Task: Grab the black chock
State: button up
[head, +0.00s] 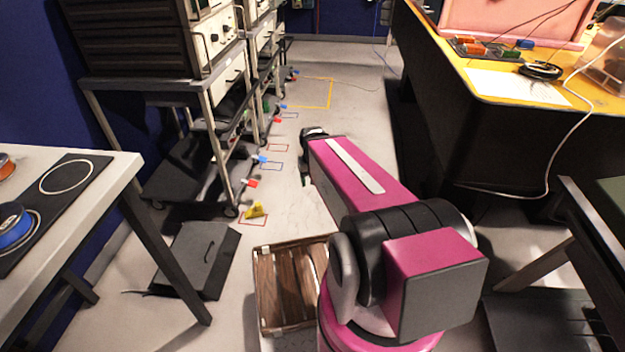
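I cannot pick out a black chock for certain in the head view; it may be hidden behind my arm or lost among dark shapes under the carts. A small yellow wedge-like piece (254,210) lies on the floor at a red outlined rectangle, by the near cart's wheel. My magenta arm reaches forward over the floor. My gripper (304,176) is at its far end, a small dark shape pointing down, mostly hidden by the arm. Whether its fingers are open or hold something does not show.
Wheeled carts (216,150) with equipment stand at left, with small red and blue pieces by their wheels. A slatted wooden crate (288,284) and a dark flat case (196,258) lie nearer. A yellow-topped bench (520,88) stands right. The middle aisle is clear.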

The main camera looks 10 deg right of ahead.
aim_at(242, 154)
jog(key=i+l, duration=0.15)
jog(key=i, duration=0.3)
jog(key=i+l, duration=0.2)
jog(key=i, duration=0.25)
jog(key=i+l, duration=0.15)
jog(key=i, duration=0.3)
